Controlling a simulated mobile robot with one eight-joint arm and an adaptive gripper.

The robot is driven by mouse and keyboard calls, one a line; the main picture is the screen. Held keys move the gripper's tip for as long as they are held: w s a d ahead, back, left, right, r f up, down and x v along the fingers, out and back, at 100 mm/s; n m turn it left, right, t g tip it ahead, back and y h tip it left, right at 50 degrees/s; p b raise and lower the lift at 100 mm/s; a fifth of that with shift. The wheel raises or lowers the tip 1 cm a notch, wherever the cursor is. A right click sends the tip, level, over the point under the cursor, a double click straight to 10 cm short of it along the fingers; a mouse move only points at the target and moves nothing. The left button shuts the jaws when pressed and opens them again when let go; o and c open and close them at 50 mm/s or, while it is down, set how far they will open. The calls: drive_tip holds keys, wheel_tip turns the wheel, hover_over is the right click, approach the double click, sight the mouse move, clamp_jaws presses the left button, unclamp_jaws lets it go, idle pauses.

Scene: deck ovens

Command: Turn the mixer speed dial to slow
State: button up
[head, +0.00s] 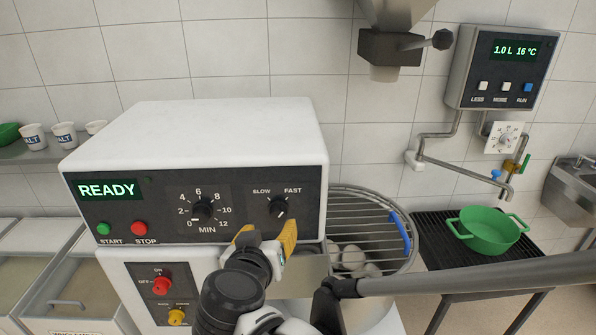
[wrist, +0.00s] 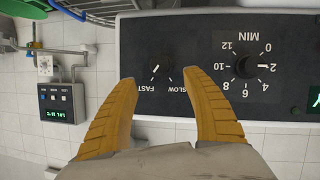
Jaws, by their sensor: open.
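The mixer control panel faces me on the white mixer housing (head: 200,135). Its black speed dial (head: 278,208) sits at the panel's right, below the labels SLOW on the left and FAST on the right. Its white pointer leans toward FAST. The dial also shows, upside down, in the wrist view (wrist: 158,69). My gripper (head: 267,236) has yellow fingers, spread open and empty, just below the dial in the head view. In the wrist view my gripper (wrist: 159,78) has its fingertips on either side of the dial; I cannot tell the remaining depth.
The timer dial (head: 204,210) is left of the speed dial. Green START (head: 103,229) and red STOP (head: 138,228) buttons sit further left; the display (head: 108,190) reads READY. A wire bowl guard (head: 365,220) stands to the right, and a green pot (head: 490,230) rests on a rack.

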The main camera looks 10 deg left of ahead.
sight(277, 217)
drive_tip(key=b+x, duration=0.3)
drive_tip(key=x, duration=0.6)
drive_tip(key=shift+w+f, duration=0.1)
drive_tip(key=shift+f, duration=0.15)
drive_tip(key=shift+w+f, duration=0.1)
drive_tip(key=shift+w, duration=0.35)
drive_tip(key=shift+c, duration=0.2)
drive_tip(key=c, duration=1.1)
